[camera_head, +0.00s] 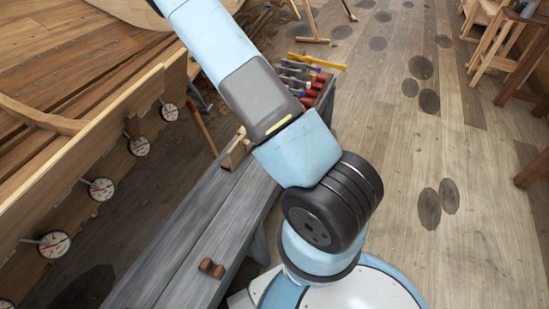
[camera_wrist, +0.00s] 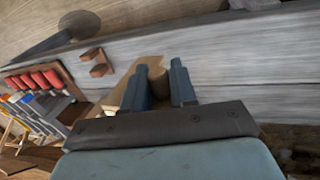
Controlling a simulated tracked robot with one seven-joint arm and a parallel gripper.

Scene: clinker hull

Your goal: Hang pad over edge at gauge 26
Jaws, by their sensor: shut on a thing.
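My gripper (camera_wrist: 160,88) is low over the grey bench in the wrist view, its two dark fingers closed on a brown pad (camera_wrist: 159,84), of which only a small part shows between them. The arm hides the gripper in the head view. Round white gauges (camera_head: 102,189) hang in a row along the hull's plank edge (camera_head: 90,140); their numbers are too small to read, so I cannot tell which is 26.
A pale wooden piece (camera_head: 236,152) is on the bench near the gripper. Tools with red handles (camera_head: 300,80) stand at the far end.

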